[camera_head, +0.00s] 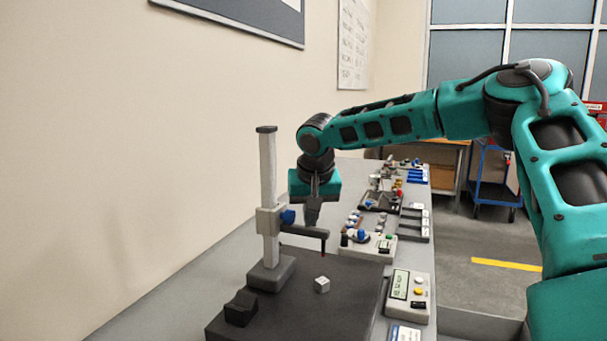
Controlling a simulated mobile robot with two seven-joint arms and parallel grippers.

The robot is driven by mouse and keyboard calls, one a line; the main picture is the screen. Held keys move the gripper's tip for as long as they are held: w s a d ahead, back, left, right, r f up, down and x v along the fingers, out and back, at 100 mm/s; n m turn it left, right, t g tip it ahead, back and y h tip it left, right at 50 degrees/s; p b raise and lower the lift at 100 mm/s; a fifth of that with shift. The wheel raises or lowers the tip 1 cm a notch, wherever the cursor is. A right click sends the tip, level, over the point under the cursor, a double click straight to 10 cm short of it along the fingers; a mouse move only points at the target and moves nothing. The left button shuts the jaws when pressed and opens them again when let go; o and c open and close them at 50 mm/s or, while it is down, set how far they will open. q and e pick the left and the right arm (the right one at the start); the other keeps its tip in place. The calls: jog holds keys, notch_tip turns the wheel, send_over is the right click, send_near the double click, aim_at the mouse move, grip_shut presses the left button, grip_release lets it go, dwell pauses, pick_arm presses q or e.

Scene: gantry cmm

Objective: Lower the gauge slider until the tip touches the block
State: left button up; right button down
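The gauge stand has a light grey upright column (267,180) on a grey foot, standing on a dark plate (340,310). A thin tip (323,248) hangs from the arm's end, with a visible gap above the small pale block (322,284) on the plate. My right gripper (312,220) points down at the slider arm, its fingertips at or just behind it; contact and finger opening are unclear. My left gripper is out of view.
A black V-shaped block (240,308) lies on the plate left of the pale block. A readout box (409,296) with buttons stands to the right. Several trays and small parts (385,205) fill the bench behind. A wall runs along the left.

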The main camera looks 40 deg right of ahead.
aim_at(310, 231)
pick_arm(q)
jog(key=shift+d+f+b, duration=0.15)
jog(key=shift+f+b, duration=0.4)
jog(key=shift+b, duration=0.05)
pick_arm(e)
jog(key=shift+f, duration=1.25)
dwell(0.4)
pick_arm(q)
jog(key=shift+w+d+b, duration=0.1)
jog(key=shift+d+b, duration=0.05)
jog(key=shift+b, duration=0.15)
pick_arm(e)
jog(key=shift+f, duration=0.6)
pick_arm(q)
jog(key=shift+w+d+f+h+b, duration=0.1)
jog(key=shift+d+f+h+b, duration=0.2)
jog(key=shift+b, duration=0.35)
pick_arm(e)
jog(key=shift+f, duration=1.2)
dwell(0.5)
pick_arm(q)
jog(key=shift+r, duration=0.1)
pick_arm(e)
jog(key=shift+r, duration=0.1)
